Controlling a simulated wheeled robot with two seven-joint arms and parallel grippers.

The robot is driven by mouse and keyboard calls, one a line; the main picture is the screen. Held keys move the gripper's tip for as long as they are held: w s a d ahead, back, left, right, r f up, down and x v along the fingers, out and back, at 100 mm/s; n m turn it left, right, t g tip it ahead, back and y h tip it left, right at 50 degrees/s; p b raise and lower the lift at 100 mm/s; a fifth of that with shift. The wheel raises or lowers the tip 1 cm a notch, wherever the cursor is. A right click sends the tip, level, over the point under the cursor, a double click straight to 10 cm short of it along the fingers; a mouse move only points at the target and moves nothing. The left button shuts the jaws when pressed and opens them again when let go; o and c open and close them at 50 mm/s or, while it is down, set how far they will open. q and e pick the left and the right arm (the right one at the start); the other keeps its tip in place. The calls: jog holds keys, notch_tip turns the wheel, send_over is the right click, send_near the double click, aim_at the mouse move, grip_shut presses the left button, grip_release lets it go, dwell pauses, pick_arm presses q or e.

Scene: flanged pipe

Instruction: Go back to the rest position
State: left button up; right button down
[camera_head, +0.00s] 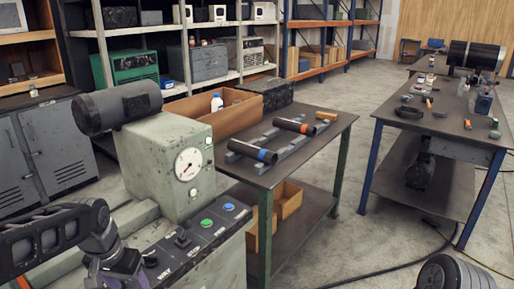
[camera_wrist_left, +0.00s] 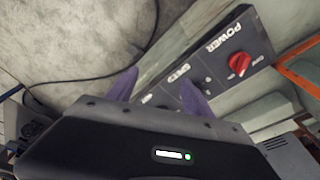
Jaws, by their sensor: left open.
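My left arm (camera_head: 50,238) comes in at the lower left of the head view, in front of the pale green machine (camera_head: 170,165). Its gripper shows in the left wrist view, with two purple fingers (camera_wrist_left: 158,92) spread apart and nothing between them. The fingers are above the machine's control panel (camera_wrist_left: 236,65), which has a red knob (camera_wrist_left: 239,64). In the head view the gripper is mostly cut off by the bottom edge. My right gripper is not in view. Two dark pipes, one with a blue band (camera_head: 252,151) and one with an orange band (camera_head: 295,126), lie on rails on the middle table.
The middle table (camera_head: 325,150) also holds an open wooden box (camera_head: 225,118) with a white bottle. Shelves line the back. Bare floor lies between the tables; a cable crosses it.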

pick_arm(q)
jog(key=w+d+f+n+t+h, duration=0.1)
jog(key=w+d+f+t+h, duration=0.2)
jog(key=d+f, duration=1.3)
jog(key=s+d+f+g, duration=0.2)
jog(key=s+d+f, duration=0.2)
jog(key=s+f, duration=0.5)
jog(key=s+d+f+n+g, duration=0.1)
jog(key=s+d+f, duration=0.3)
jog(key=s+f, duration=0.5)
jog(key=s+g, duration=0.1)
jog(key=s, duration=0.2)
jog(key=shift+s+d+h, duration=0.2)
jog(key=shift+s+h, duration=0.2)
jog(key=shift+c, duration=0.2)
